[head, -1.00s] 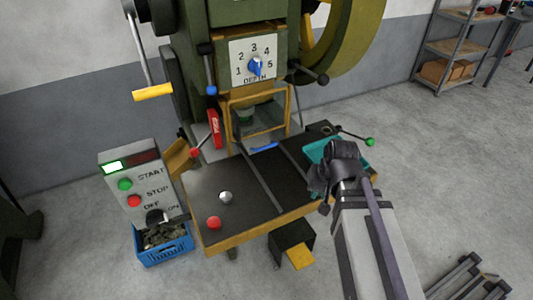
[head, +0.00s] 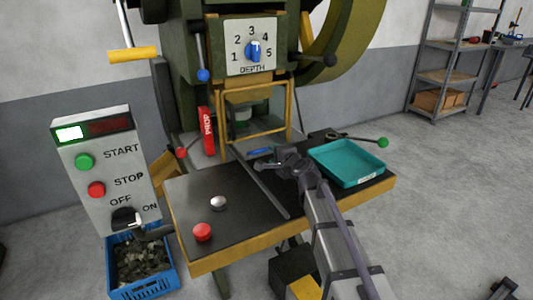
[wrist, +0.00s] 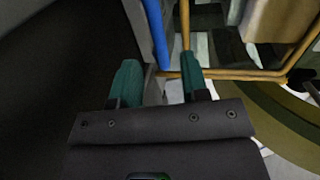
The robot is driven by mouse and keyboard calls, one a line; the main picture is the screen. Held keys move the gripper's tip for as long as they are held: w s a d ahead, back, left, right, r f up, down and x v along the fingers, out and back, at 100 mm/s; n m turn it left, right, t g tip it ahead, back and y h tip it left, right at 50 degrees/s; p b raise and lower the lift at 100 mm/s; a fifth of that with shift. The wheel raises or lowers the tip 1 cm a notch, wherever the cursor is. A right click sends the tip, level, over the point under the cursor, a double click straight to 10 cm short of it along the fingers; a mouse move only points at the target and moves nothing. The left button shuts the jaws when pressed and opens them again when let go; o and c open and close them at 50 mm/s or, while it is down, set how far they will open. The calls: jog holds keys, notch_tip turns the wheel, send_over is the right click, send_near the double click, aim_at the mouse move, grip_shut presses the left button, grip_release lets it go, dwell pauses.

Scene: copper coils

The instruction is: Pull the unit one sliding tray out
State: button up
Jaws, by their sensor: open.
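My gripper (head: 277,163) is above the dark press table (head: 240,200), just in front of the blue bar (head: 259,151) at the foot of the yellow guard frame. In the wrist view its two teal fingers (wrist: 158,82) are apart with nothing between them. The blue bar (wrist: 156,32) shows beyond and between the fingertips, seemingly not touched. It may be the sliding tray's handle, but I cannot tell. No unit number is readable, and the tray body under the press is mostly hidden.
A teal tray (head: 347,165) sits on the table's right side. The yellow guard frame (head: 252,92) stands behind the bar. A green-knobbed lever (head: 383,142) is at right, and red (head: 202,232) and silver (head: 218,204) knobs at left. A dark rail (head: 262,188) crosses the table.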

aim_at(267, 150)
jog(key=b+x, duration=0.1)
jog(key=x, duration=0.5)
jog(key=shift+w+a, duration=0.15)
jog(key=shift+w, duration=0.05)
jog(key=shift+c, duration=0.4)
grip_shut()
